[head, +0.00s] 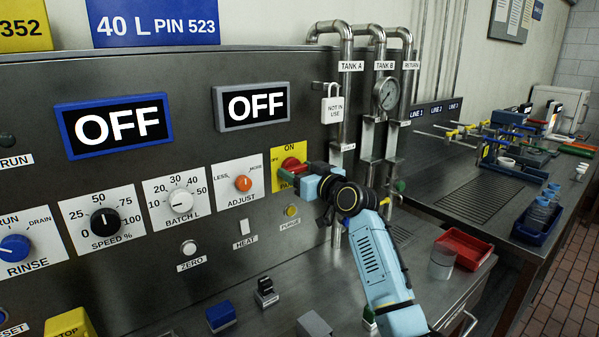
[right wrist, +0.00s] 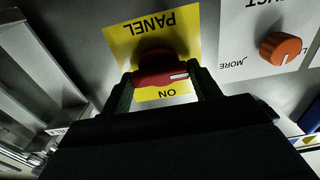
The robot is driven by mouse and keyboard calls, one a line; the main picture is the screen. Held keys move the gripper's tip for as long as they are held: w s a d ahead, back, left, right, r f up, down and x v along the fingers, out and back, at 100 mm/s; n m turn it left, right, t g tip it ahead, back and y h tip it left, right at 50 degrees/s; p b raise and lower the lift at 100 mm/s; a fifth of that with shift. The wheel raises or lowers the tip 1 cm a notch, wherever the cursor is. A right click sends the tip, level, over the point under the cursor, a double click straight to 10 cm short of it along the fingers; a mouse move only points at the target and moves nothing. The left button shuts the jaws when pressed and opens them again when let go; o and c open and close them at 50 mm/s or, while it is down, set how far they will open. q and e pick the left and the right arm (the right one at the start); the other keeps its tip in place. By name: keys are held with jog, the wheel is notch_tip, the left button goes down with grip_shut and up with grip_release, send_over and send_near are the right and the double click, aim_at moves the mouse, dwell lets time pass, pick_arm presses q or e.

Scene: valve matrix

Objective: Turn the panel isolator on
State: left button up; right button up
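The panel isolator is a red rotary knob (head: 291,164) on a yellow plate (head: 279,182) with ON above it. It also shows upside down in the right wrist view (right wrist: 160,72), with PANEL and ON lettering. Its handle lies crosswise, and its white mark points to the right in that view, not at ON. My right gripper (right wrist: 161,82) has one finger at each end of the handle, seemingly touching it. In the head view the right gripper (head: 296,174) partly covers the knob and plate. My left gripper is not in view.
Two displays (head: 113,125) (head: 251,105) read OFF. An orange ADJUST knob (head: 243,183) is just left of the plate. A yellow PURGE button (head: 292,211) is below. Vertical pipes (head: 347,60) and a padlock tag (head: 333,110) stand right of the isolator. A red tray (head: 464,248) lies on the bench.

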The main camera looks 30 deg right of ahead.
jog(key=c, duration=0.4)
jog(key=m+p, duration=0.3)
jog(key=shift+r, duration=0.1)
jog(key=m+p, duration=0.3)
jog(key=m, duration=0.2)
jog(key=m+p, duration=0.3)
jog(key=m, duration=0.2)
jog(key=shift+d, duration=0.1)
jog(key=shift+f+m+p, duration=0.2)
jog(key=shift+m+p, duration=1)
jog(key=shift+m, duration=1.2)
jog(key=o, duration=1)
